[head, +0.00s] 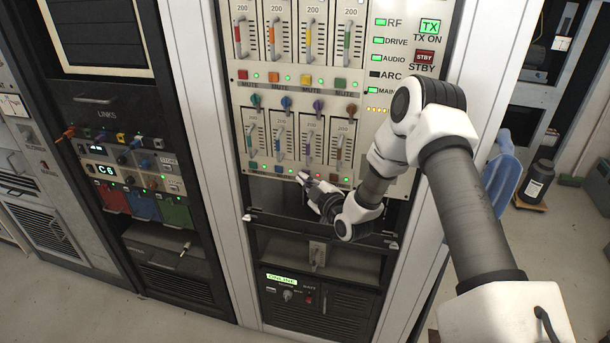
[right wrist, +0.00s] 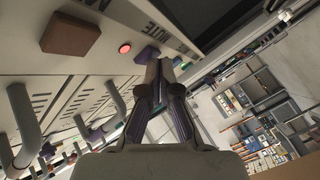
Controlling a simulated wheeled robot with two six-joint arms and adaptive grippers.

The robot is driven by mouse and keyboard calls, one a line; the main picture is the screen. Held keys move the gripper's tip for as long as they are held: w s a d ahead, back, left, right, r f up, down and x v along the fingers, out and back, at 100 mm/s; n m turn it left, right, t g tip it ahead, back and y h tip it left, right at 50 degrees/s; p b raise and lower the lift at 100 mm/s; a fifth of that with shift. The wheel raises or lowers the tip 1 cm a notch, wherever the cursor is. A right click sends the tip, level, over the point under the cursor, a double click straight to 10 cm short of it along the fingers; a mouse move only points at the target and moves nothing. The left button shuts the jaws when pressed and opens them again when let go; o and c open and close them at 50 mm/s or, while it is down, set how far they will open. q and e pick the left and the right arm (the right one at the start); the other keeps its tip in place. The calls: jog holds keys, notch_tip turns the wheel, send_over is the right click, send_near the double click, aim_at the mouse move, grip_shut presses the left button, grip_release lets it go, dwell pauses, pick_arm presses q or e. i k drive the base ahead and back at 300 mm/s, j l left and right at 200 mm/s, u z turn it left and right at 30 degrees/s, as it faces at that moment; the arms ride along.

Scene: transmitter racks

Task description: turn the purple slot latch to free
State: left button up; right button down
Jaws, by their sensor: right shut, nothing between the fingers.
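The purple slot latch (head: 318,105) is a small knob above the third slot of the lower row on the cream rack panel. Teal (head: 256,100), blue (head: 286,103) and orange-brown (head: 351,110) latches sit in line with it. Its exact turn is too small to read. My right gripper (head: 303,178) is at the panel's bottom edge, well below the purple latch and apart from it. In the right wrist view its fingers (right wrist: 158,65) are together and empty, close to a purple button (right wrist: 147,54). My left gripper is out of view.
Slot handles (head: 339,147) stick out below the latches. A brown button (right wrist: 72,32) and a lit red lamp (right wrist: 124,48) are near my fingers. An open dark bay (head: 270,195) lies below the panel. A blue chair (head: 503,178) stands at right.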

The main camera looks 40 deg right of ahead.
aim_at(318, 105)
jog(key=z, duration=1.3)
